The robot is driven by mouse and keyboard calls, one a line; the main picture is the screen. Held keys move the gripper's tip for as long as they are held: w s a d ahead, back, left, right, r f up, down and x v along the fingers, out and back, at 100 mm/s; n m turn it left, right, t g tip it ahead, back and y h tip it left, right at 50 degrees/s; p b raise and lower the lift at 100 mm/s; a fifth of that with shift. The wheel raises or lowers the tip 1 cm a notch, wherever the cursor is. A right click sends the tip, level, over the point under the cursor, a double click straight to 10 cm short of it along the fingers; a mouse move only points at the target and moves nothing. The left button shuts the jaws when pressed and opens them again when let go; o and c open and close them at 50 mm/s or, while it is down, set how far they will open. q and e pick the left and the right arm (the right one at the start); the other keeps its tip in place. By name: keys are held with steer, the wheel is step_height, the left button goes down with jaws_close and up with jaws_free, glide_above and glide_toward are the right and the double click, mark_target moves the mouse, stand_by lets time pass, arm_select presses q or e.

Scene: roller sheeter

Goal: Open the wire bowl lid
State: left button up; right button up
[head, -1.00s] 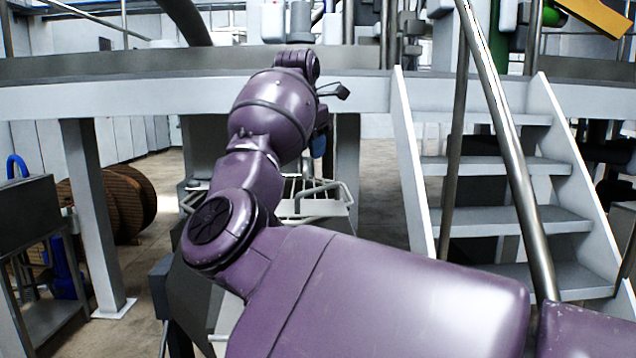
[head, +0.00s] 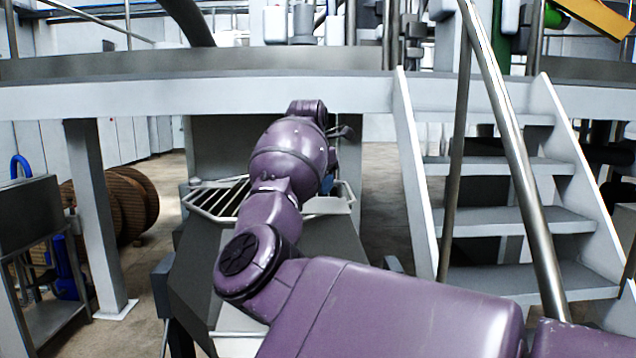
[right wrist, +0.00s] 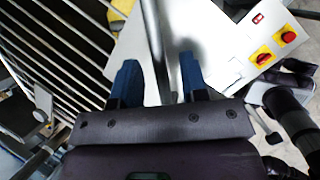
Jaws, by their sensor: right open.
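The wire bowl lid (head: 218,200), a pale grille of parallel bars, sits on the grey machine left of my right forearm in the head view. In the right wrist view, its bars (right wrist: 60,50) fill the upper left. My right gripper (right wrist: 158,72) has two blue fingers, spread apart. A metal bar runs between the fingers; I cannot tell whether either one touches it. In the head view my right arm hides most of this gripper and part of the lid. My left gripper is not in view.
A white panel with red and yellow switches (right wrist: 277,45) is right of the fingers in the wrist view. A white platform beam (head: 240,97) crosses behind the machine. Metal stairs (head: 510,220) stand to the right, and wooden reels (head: 118,200) at left.

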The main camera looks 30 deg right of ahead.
steer(key=shift+c, duration=0.4)
jaws_close()
